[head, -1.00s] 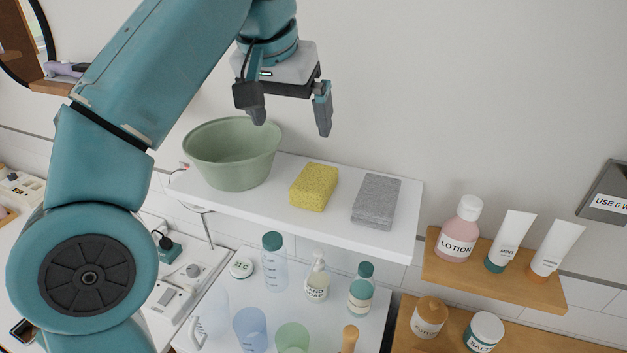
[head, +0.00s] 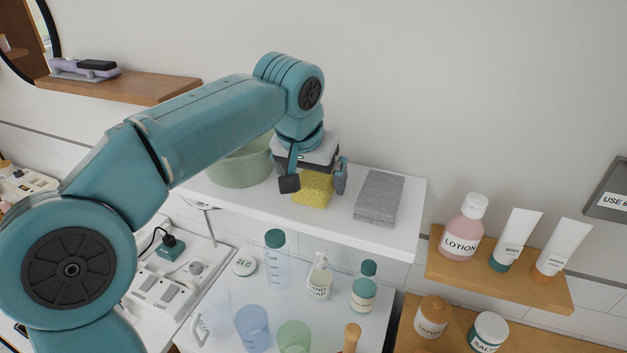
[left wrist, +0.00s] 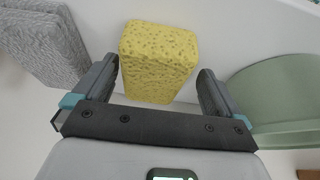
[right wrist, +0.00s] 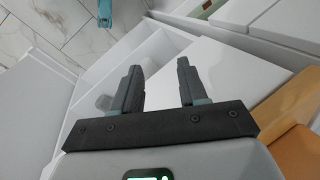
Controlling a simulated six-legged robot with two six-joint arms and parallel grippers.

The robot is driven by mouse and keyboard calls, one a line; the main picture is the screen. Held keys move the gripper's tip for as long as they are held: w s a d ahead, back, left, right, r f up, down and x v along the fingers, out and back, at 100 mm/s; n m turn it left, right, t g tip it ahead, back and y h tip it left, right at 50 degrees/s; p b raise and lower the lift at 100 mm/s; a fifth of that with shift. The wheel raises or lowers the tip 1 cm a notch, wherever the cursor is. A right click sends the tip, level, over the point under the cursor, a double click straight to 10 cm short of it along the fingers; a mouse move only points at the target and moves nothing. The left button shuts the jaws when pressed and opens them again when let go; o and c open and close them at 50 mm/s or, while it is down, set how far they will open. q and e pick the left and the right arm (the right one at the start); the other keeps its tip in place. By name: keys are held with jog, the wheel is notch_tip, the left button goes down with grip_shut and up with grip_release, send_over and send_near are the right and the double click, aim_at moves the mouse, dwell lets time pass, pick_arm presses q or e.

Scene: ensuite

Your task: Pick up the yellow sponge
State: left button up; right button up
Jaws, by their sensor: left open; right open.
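The yellow sponge (head: 314,190) lies on the white shelf (head: 400,238), partly hidden by my left gripper in the head view. My left gripper (head: 314,189) is open and points down over the sponge. In the left wrist view the sponge (left wrist: 158,62) shows between the two open fingers (left wrist: 158,88), with a gap on each side; I cannot tell how far down they reach beside it. My right gripper (right wrist: 156,82) is open and empty in the right wrist view, away from the sponge; it is not in the head view.
A grey sponge-like block (head: 379,197) lies right of the yellow sponge. A green bowl (head: 240,168) stands at its left, partly behind my arm. Bottles and cups stand on a lower white surface (head: 290,305). A wooden shelf (head: 500,280) holds a lotion bottle (head: 462,235) and two tubes.

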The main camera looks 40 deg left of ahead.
aim_at(316, 174)
pick_arm(q)
jog(key=shift+w+d+f, duration=0.2)
jog(key=shift+w+d, duration=0.25)
jog(key=shift+s+a, duration=0.35)
jog(key=shift+w+d+f, duration=0.1)
jog(key=shift+w+d, duration=0.1)
jog(key=shift+d, duration=0.05)
jog(key=c, duration=1)
jog(key=shift+a, duration=0.2)
jog(key=shift+c, duration=0.2)
jog(key=shift+d+r, duration=0.15)
jog(key=shift+r, duration=0.15)
notch_tip(316, 174, up, 9)
jog(key=shift+w+r+p, duration=0.1)
jog(key=shift+p, duration=0.25)
jog(key=shift+r, duration=0.25)
